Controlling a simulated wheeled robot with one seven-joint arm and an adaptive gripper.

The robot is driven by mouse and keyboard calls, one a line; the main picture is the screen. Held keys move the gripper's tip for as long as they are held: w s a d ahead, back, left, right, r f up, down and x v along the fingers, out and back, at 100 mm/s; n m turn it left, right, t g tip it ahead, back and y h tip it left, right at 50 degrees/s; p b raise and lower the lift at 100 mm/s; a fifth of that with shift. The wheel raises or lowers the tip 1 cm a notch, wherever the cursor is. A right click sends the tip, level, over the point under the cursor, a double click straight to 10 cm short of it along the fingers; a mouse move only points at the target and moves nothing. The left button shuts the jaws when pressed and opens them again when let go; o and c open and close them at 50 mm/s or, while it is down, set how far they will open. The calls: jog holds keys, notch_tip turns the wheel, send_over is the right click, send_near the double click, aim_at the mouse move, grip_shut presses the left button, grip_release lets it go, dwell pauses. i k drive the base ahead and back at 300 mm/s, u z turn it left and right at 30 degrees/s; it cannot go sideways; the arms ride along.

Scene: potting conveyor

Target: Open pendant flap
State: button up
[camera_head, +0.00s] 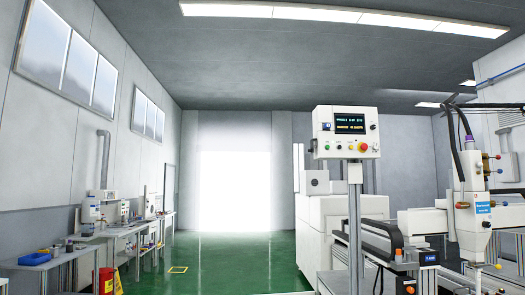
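The control pendant (345,155) is a white box on top of a grey post (354,235), right of the middle. Its front carries a dark display (349,123) with lit text, a row of small buttons and knobs below it, and a red button (363,147). The pendant stands upright and faces me. I cannot make out which part of it is the flap, or whether a flap is open or shut. My gripper is not in view.
A dispensing machine with a white head (470,210) and horizontal rails stands at the right. White cabinets (318,235) are behind the post. Workbenches (60,264) with equipment line the left wall. The green floor (235,262) is clear in the middle, toward a bright doorway.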

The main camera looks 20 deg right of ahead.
aim_at(311, 150)
jog(key=u, duration=0.4)
jog(key=i, duration=2.85)
jog(key=z, duration=1.55)
jog(key=i, duration=0.75)
jog(key=z, duration=0.75)
